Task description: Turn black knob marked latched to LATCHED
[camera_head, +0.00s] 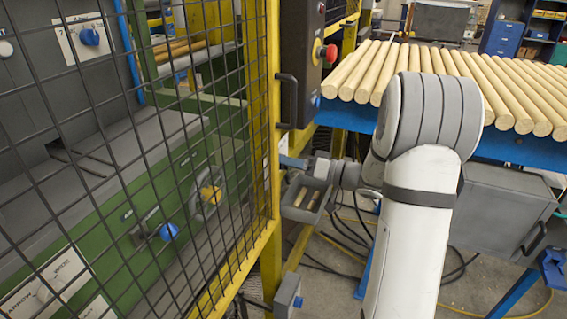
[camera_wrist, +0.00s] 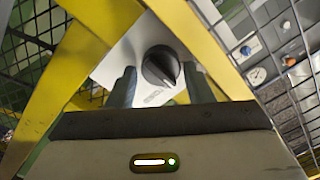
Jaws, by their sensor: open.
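In the wrist view, a round black knob (camera_wrist: 160,66) with a raised grip bar sits on a light grey plate (camera_wrist: 125,62) fixed to yellow framework. A light mark shows on the knob. Lettering below it is partly visible and too small to read. My gripper (camera_wrist: 160,76) is open, with one finger to the left of the knob and one to the right. Gaps show between the fingers and the knob; I cannot tell how deep they reach. In the head view my gripper (camera_head: 291,162) is at the yellow post, and I cannot make out the knob there.
A yellow post (camera_head: 270,120) and black mesh guard (camera_head: 130,150) stand left of my gripper. A dark control box (camera_head: 300,65) with a red button is above it. A grey bin (camera_head: 303,198) is just below. Wooden rods (camera_head: 450,75) lie on a blue rack at right.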

